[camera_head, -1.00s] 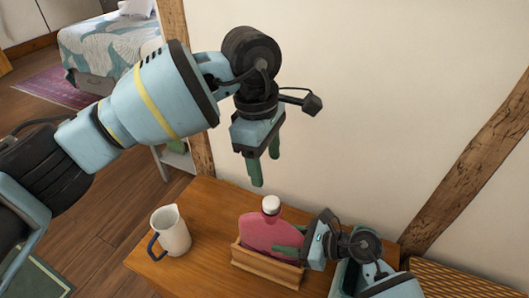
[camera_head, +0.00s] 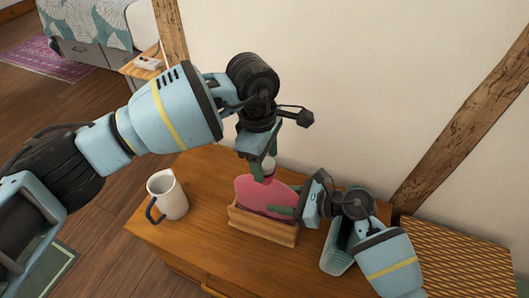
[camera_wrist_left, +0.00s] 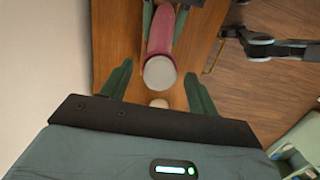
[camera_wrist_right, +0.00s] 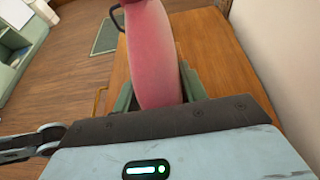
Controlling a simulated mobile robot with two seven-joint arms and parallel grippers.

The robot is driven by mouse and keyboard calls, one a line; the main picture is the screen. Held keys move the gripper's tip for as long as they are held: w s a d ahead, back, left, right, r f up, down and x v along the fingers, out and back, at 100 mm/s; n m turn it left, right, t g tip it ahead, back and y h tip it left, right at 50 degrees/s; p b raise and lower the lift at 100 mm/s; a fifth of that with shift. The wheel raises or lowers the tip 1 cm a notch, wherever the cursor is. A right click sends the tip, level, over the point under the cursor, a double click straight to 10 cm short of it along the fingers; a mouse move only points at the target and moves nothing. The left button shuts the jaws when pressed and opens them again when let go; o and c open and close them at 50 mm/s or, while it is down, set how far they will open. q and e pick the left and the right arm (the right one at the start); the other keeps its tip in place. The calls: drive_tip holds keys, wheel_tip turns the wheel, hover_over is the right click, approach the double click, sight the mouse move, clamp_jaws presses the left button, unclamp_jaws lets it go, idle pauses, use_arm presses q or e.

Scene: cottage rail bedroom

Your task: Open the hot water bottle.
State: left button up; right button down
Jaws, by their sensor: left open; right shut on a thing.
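The pink hot water bottle (camera_head: 258,196) stands upright in a wooden holder (camera_head: 262,227) on the wooden cabinet. Its pale round cap (camera_head: 268,163) is partly hidden by my left gripper (camera_head: 262,172), which points down over it. In the left wrist view the cap (camera_wrist_left: 160,73) shows between the open green fingers, with a gap at each side. My right gripper (camera_head: 282,211) comes in from the right and is shut on the bottle's body. In the right wrist view the pink body (camera_wrist_right: 153,55) lies between its fingers.
A white jug (camera_head: 168,196) with a dark handle stands on the cabinet top (camera_head: 205,195) left of the holder. The wall is close behind. A woven-patterned surface (camera_head: 455,260) is at the right. The cabinet's left part is otherwise clear.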

use_arm(q)
drive_tip(key=c, duration=1.2)
drive_tip(key=n, duration=0.6)
drive_tip(key=shift+s+t, duration=0.1)
drive_tip(key=shift+t, duration=0.3)
drive_tip(key=shift+r, duration=0.15)
drive_tip(key=shift+r, duration=1)
